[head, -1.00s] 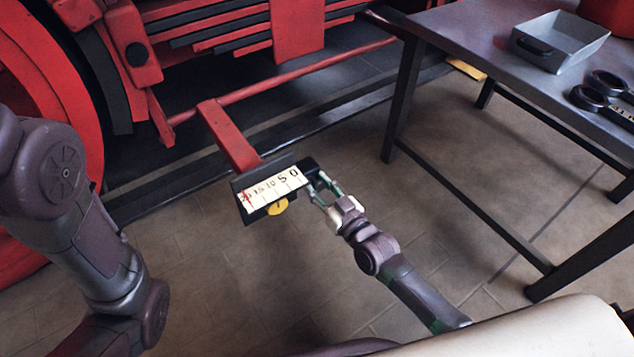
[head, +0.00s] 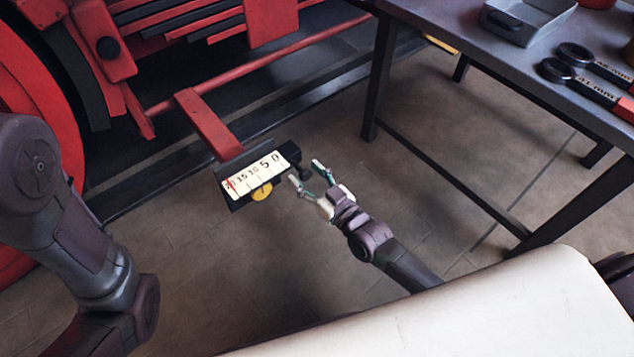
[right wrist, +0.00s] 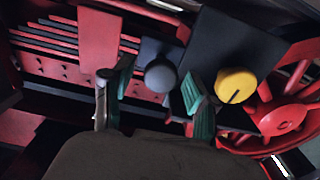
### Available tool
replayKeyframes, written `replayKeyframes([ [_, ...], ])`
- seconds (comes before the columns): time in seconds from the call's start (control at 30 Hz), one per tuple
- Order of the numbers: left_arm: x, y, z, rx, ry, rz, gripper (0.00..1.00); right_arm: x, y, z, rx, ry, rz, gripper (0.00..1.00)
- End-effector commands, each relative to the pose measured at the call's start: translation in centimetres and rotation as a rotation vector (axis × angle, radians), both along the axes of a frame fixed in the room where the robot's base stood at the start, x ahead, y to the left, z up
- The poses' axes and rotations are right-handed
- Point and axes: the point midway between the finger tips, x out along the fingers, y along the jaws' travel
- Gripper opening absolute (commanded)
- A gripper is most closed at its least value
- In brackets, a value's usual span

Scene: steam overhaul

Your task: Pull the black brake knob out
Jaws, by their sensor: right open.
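The black brake knob (head: 305,170) is at the right end of a dark panel with a white number scale (head: 257,175). In the right wrist view the round knob (right wrist: 160,76) looks dark grey and sits in front of a grey block. My right gripper (head: 305,173) is open, with its fingertips by the knob. In the right wrist view its green-padded fingers (right wrist: 161,88) stand on either side of the knob, with gaps visible. I cannot tell how far out the knob sits. My left arm shows at the left, but its gripper is out of view.
A yellow knob (head: 262,192) is under the scale, close to the black knob; it also shows in the right wrist view (right wrist: 236,84). A red bar (head: 210,125) leads to the panel. A grey table (head: 480,60) with a tray (head: 545,30) stands at the right.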

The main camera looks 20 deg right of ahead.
Motion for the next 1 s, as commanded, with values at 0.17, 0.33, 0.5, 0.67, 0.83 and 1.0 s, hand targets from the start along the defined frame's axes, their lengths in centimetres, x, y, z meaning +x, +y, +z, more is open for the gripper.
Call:
replayKeyframes([
  [0.17,0.1,-0.1,0.0,0.002,0.003,0.0,0.4,-2.5,-1.0,-0.2,-0.002,0.005,0.0,0.58],
  [0.33,0.2,-0.1,0.0,0.003,0.004,0.001,0.4,-6.0,-2.5,-0.2,-0.003,0.005,0.0,0.58],
  [0.5,0.2,-0.1,0.0,0.003,0.004,0.001,0.4,-8.9,-3.7,-0.1,-0.002,0.004,0.0,0.58],
  [0.67,0.2,-0.1,0.0,0.004,0.005,0.001,0.4,-10.5,-4.4,-0.1,-0.002,0.002,-0.001,0.58],
  [0.83,0.2,-0.1,0.0,0.004,0.005,0.001,0.4,-11.0,-4.5,0.0,-0.001,0.0,-0.001,0.58],
  [1.0,0.2,-0.1,0.0,0.004,0.005,0.001,0.4,-11.0,-4.5,0.0,-0.001,0.0,-0.001,0.58],
])
